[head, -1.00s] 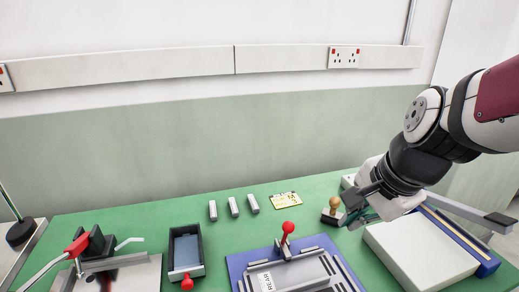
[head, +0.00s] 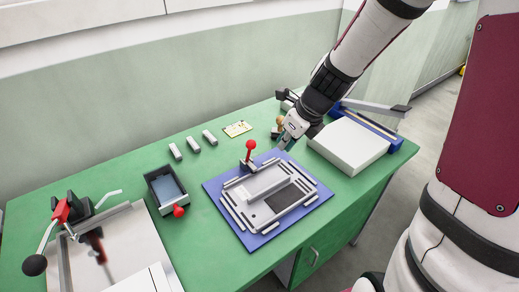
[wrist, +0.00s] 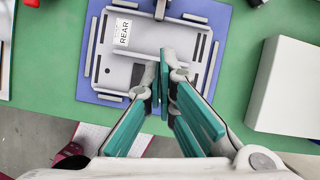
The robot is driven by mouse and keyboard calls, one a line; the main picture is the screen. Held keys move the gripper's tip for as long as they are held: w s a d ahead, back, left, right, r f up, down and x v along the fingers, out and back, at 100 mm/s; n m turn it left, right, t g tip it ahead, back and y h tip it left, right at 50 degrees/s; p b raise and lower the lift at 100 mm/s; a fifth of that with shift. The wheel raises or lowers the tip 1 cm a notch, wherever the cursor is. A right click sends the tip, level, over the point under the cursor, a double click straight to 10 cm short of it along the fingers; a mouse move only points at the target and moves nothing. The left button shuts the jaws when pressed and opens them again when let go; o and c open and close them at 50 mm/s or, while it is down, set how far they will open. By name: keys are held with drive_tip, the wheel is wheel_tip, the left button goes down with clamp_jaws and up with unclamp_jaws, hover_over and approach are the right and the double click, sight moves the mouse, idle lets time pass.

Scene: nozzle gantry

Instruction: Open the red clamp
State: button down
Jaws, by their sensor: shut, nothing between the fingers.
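A toggle clamp with a red body (head: 62,211) and a black ball on its lever stands at the left end of the bench, beside a pale plate. A red-knobbed lever (head: 250,147) stands upright at the back edge of a grey fixture (head: 232,206) on a blue plate (head: 262,240). Which of these is the red clamp I cannot tell for certain. My gripper (head: 286,144) is shut and empty, pointing down by the blue plate's back right. In the wrist view its teal fingers (wrist: 168,66) overlap the grey fixture from above; contact is not clear.
A dark tray (head: 166,188) with a red knob lies left of the blue plate. A white box (head: 348,146) stands to the right. A small stamp (head: 278,128) is close behind my gripper.

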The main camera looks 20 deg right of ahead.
drive_tip(key=w+a+f, duration=0.3)
drive_tip(key=w+f, duration=0.4)
drive_tip(key=f, duration=0.1)
drive_tip(key=shift+w+a, duration=0.15)
drive_tip(key=shift+a, duration=0.2)
drive_tip(key=shift+f, duration=0.1)
